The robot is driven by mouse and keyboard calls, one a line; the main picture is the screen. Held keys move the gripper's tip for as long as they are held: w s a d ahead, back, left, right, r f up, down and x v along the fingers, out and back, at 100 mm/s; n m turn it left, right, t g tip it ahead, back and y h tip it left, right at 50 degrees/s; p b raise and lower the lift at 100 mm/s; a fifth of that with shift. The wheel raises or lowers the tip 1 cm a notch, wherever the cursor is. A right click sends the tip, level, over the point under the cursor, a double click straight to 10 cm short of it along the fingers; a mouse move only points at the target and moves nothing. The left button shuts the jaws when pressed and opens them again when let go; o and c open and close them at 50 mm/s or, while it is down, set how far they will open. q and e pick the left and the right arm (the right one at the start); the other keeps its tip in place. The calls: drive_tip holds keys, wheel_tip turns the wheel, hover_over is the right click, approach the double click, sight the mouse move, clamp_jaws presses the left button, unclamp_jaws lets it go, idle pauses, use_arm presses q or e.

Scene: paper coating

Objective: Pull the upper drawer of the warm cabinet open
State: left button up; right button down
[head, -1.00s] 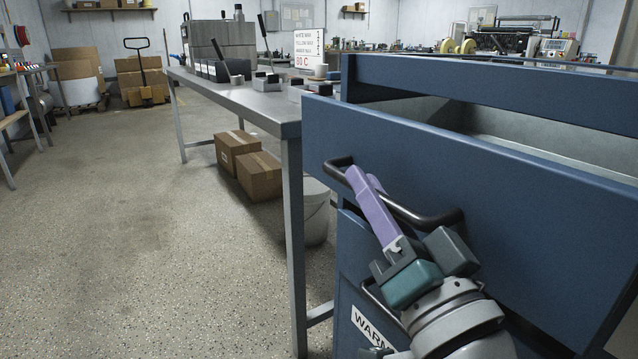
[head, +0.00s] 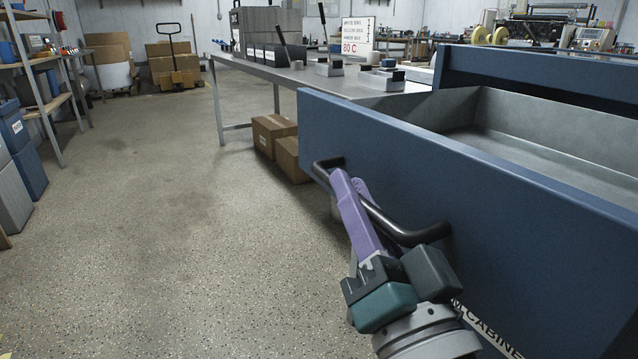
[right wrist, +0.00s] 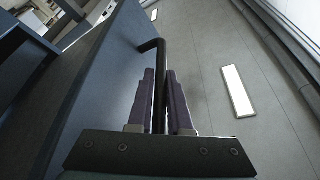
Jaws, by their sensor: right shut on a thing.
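The blue upper drawer (head: 470,200) of the warm cabinet stands pulled well out, and its grey metal inside (head: 560,155) shows, empty where I can see it. A black bar handle (head: 405,236) is fixed across its front. My right gripper (head: 348,190) has its purple fingers shut on this handle. In the right wrist view the two fingers (right wrist: 160,95) lie on either side of the dark handle bar (right wrist: 160,60). The cabinet body (head: 500,65) shows behind the drawer; its label is partly hidden. My left gripper is not in view.
A grey steel table (head: 350,85) with tools and an 80 C sign (head: 357,36) stands behind the drawer. Cardboard boxes (head: 272,130) sit under it. Shelving with blue bins (head: 25,150) is at the left. The floor (head: 170,240) between is clear.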

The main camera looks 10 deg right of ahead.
drive_tip(key=shift+s+a, duration=0.1)
drive_tip(key=shift+a, duration=0.15)
drive_tip(key=c, duration=0.8)
unclamp_jaws()
drive_tip(key=shift+c, duration=0.2)
drive_tip(key=v, duration=1)
drive_tip(key=shift+d, duration=0.1)
